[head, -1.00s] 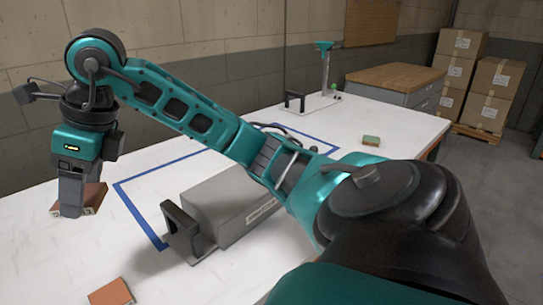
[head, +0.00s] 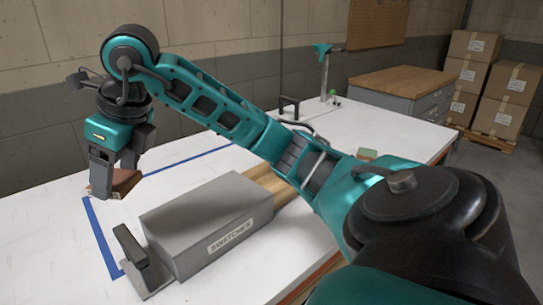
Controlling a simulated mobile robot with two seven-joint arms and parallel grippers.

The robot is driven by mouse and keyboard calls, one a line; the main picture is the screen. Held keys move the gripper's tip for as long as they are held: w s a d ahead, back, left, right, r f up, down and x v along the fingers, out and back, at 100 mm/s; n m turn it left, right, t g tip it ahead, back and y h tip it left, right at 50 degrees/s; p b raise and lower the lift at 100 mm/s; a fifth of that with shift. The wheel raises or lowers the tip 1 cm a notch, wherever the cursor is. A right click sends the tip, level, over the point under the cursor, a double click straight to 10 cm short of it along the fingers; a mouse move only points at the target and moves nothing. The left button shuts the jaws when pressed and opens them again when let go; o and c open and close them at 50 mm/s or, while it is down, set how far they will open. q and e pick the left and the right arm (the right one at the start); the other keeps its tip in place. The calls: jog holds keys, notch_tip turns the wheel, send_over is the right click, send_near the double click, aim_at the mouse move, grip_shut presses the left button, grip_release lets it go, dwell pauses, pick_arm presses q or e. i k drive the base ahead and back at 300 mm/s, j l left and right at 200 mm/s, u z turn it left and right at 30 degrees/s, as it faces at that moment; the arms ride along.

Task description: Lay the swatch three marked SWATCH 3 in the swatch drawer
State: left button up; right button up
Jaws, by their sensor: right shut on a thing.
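My right gripper (head: 103,190) is shut on a brown swatch (head: 127,181) and holds it above the table, left of the grey case. No marking on the swatch can be read. The grey case (head: 200,205) bears a label reading SWATCHES. A pale wooden part (head: 264,176), which looks like the swatch drawer, sticks out at the case's right end. My right arm hides much of it, so I cannot see what lies inside. My left gripper is not in view.
A black handle on a plate (head: 132,245) stands at the case's left end. Blue tape (head: 96,230) marks the white table. A second handle (head: 289,106) and a teal-topped stand (head: 324,70) are at the back.

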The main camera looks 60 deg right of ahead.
aim_at(272, 190)
jog(key=k+l, duration=0.1)
jog(key=l, duration=0.35)
jog(key=l+z, duration=0.1)
jog(key=l, duration=0.3)
jog(key=k+l+z, duration=0.1)
jog(key=l, duration=0.35)
